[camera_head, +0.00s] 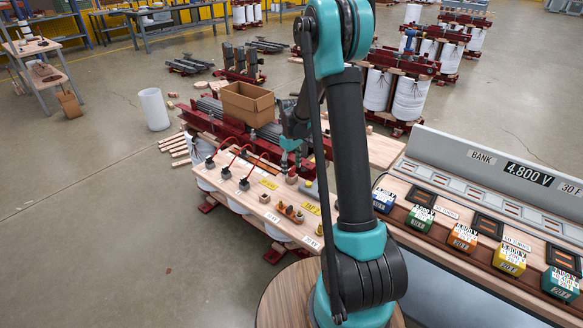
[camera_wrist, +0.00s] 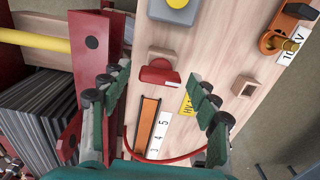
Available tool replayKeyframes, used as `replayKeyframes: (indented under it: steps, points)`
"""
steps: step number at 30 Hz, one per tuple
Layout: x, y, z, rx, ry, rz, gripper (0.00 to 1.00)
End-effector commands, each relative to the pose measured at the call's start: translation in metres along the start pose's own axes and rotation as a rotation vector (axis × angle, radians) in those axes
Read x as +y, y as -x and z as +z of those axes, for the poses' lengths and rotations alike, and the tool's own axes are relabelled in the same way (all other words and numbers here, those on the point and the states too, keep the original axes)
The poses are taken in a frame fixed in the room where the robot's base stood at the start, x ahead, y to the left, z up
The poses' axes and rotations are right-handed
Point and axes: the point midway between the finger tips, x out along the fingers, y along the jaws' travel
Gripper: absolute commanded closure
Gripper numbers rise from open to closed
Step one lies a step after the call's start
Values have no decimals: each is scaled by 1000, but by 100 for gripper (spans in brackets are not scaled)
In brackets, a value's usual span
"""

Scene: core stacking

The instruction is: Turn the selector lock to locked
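A red block-like knob (camera_wrist: 158,73) sits on the pale wooden board (camera_wrist: 215,45) in the wrist view, at the end of an orange-edged slot (camera_wrist: 146,118) with a numbered strip (camera_wrist: 158,134). It may be the selector lock; no locked or unlocked mark is readable. My gripper (camera_wrist: 160,80) is open, its two fingers spread to either side of the red knob in the picture, with nothing between them visibly gripped. I cannot tell how far above the board the fingers are. In the head view my gripper (camera_head: 291,160) is over the board's far right part, partly hidden by my arm.
A grey block with a yellow top (camera_wrist: 178,5), a small wooden block (camera_wrist: 244,86) and an orange lever (camera_wrist: 280,34) stand on the board. A red wire (camera_wrist: 180,158) curves below. A cardboard box (camera_head: 246,104) stands behind; a console with coloured blocks (camera_head: 462,238) is at right.

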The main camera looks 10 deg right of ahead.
Motion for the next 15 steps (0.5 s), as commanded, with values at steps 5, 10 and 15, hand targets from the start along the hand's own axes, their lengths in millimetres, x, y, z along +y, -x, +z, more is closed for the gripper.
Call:
replayKeyframes:
  steps: [5,10,15]
  points:
    - [0,0,0,0,0,0,64]
    - [0,0,0,0,0,0,85]
    - [0,0,0,0,-5,0,88]
